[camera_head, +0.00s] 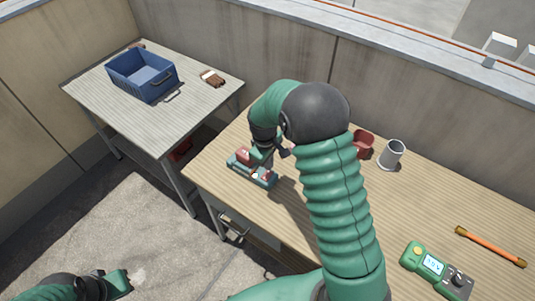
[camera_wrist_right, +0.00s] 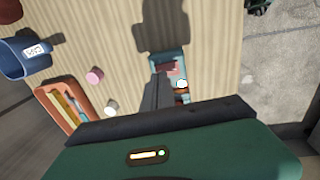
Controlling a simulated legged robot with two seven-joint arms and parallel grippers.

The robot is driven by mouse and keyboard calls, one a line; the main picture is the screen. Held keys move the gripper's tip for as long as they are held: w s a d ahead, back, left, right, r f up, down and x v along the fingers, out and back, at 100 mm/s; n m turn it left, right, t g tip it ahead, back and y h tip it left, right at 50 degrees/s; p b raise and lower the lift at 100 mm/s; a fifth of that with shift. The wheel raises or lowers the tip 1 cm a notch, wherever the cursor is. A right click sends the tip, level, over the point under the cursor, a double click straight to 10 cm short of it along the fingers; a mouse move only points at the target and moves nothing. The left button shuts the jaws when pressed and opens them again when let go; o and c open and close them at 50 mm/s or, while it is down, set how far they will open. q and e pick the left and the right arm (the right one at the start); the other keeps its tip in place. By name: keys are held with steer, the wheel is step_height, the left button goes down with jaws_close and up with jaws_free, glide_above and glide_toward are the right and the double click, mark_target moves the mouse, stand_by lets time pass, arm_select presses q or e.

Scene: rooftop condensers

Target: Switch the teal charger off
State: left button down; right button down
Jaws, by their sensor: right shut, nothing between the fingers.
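The teal charger (camera_head: 240,168) lies near the left edge of the wooden bench, with a dark red block (camera_head: 243,154) on its left part and a small red part at its right end. In the right wrist view the charger (camera_wrist_right: 183,58) shows beyond the fingers, with a white round spot and an orange-brown part near its close end. My right gripper (camera_head: 266,159) is shut and empty, right over or beside the charger; I cannot tell whether it touches. My left gripper (camera_head: 122,281) is at the bottom left, away from the bench, its fingers unclear.
A grey mug (camera_head: 391,155), a red container (camera_head: 363,143), a green meter (camera_head: 425,261) and an orange rod (camera_head: 490,246) are on the bench (camera_head: 430,205). The wrist view shows pink (camera_wrist_right: 95,75) and white (camera_wrist_right: 111,108) cylinders. A blue crate (camera_head: 143,79) stands on another table.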

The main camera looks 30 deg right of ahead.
mark_target(267, 176)
step_height(267, 176, down, 3)
steer(key=shift+f, duration=0.1)
steer(key=shift+d+f, duration=0.25)
stand_by(0.3)
steer(key=shift+a, duration=0.2)
steer(key=shift+s+a+p, duration=0.3)
steer(key=shift+a+p, duration=0.05)
steer(key=shift+a, duration=0.3)
